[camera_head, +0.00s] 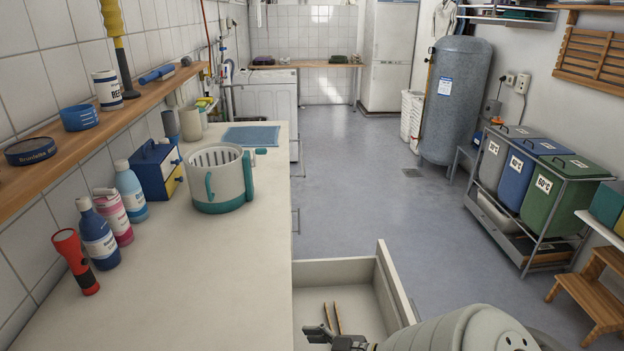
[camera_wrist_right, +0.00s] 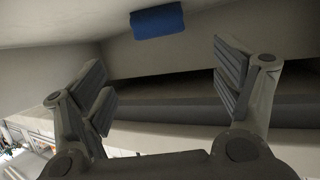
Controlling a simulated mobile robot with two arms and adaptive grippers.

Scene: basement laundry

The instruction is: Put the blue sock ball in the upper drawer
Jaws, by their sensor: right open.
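In the right wrist view a blue rounded-block item (camera_wrist_right: 157,22), which looks like the blue sock ball, lies against pale surfaces beyond my fingers. It does not show in the head view. My right gripper (camera_wrist_right: 165,88) is open, with nothing between its fingers and the blue item apart from them. In the head view its fingertips (camera_head: 322,336) show low over an open drawer (camera_head: 397,284). The drawer stands out from the counter's right side. My forearm hides part of it. My left gripper is not in view.
Two thin brown strips (camera_head: 338,318) lie in the drawer. The counter (camera_head: 190,275) holds a teal-and-white basket (camera_head: 222,182), bottles and a red flashlight (camera_head: 76,262) along the wall. Sorting bins (camera_head: 551,195) and a wooden step stool (camera_head: 596,290) stand right. The floor between is clear.

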